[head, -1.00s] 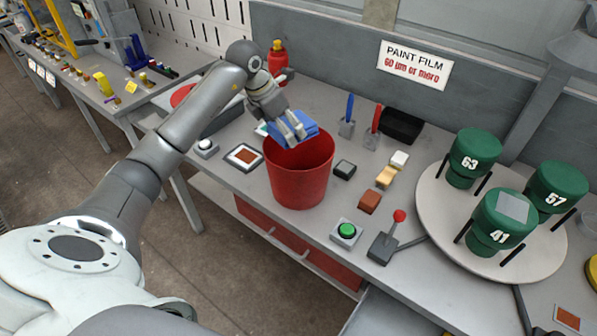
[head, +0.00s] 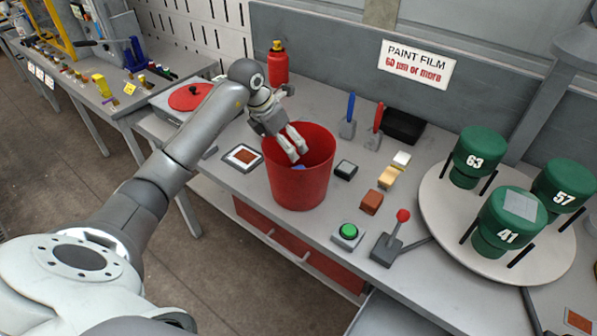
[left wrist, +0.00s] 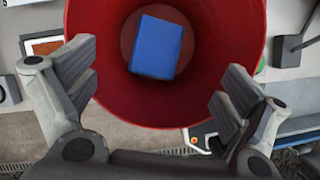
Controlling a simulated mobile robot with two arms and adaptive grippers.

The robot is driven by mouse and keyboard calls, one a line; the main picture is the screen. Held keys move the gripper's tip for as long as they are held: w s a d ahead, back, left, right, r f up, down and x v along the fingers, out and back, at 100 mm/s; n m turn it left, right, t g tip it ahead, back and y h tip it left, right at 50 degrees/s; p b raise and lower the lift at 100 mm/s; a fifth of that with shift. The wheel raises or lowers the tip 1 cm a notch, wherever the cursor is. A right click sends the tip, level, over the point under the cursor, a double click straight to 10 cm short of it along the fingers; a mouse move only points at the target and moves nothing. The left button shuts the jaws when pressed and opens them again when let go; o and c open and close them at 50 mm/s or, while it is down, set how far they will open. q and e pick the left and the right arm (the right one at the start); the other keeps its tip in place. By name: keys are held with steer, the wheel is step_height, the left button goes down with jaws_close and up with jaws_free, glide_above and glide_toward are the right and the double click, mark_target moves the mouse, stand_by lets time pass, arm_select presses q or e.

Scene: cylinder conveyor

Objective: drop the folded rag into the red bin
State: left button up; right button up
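The red bin (head: 298,185) stands upright on the grey bench in the head view. It also fills the middle of the left wrist view (left wrist: 240,50). The blue folded rag (left wrist: 157,46) lies inside the bin, at the bottom in the left wrist view. Only a small blue bit of the rag (head: 299,167) shows inside the bin in the head view. My left gripper (head: 298,154) is over the bin opening, fingers pointing down. In the left wrist view its fingers (left wrist: 157,92) are spread wide with nothing between them. My right gripper is in neither view.
A red bottle (head: 278,64) stands behind my left arm. A green button (head: 348,231), a red-knobbed lever (head: 397,228) and small blocks (head: 372,202) are right of the bin. A round turntable (head: 433,205) with green numbered cylinders is farther right.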

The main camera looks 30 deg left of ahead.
arm_select(q)
steer(key=shift+r, duration=0.1)
steer(key=v, duration=1.1)
steer(key=shift+s+r, duration=0.2)
steer(key=shift+r, duration=0.15)
